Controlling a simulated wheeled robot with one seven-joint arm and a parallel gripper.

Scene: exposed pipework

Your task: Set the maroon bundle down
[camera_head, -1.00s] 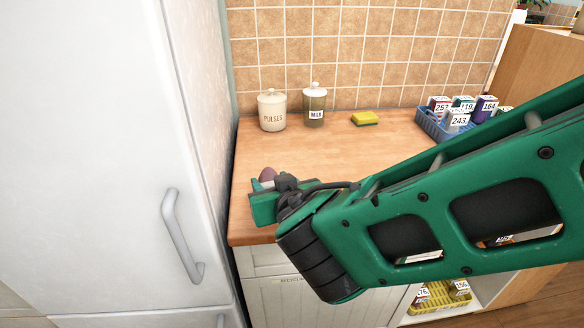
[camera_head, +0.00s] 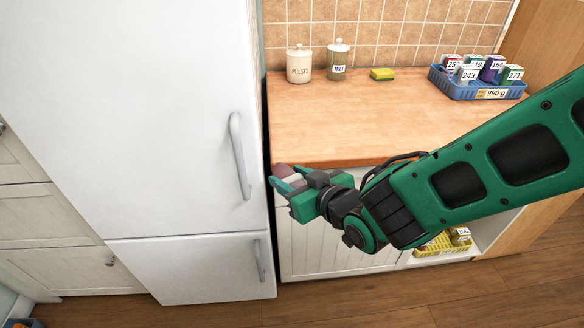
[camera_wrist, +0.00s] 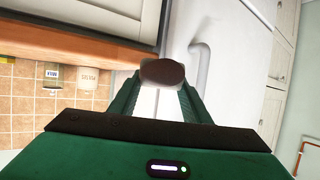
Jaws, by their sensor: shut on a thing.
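The maroon bundle (camera_head: 284,172) is held at the fingertips of my gripper (camera_head: 283,183), which is shut on it. A pale band shows around the bundle in the head view. In the wrist view the bundle (camera_wrist: 162,73) is a dark rounded end between the two green fingers of my gripper (camera_wrist: 161,88). The gripper is in front of the worktop's front edge, near its left end, beside the fridge. Part of the bundle is hidden by the fingers.
The wooden worktop (camera_head: 350,125) has a wide clear area. The white fridge (camera_head: 150,120) stands close at left.

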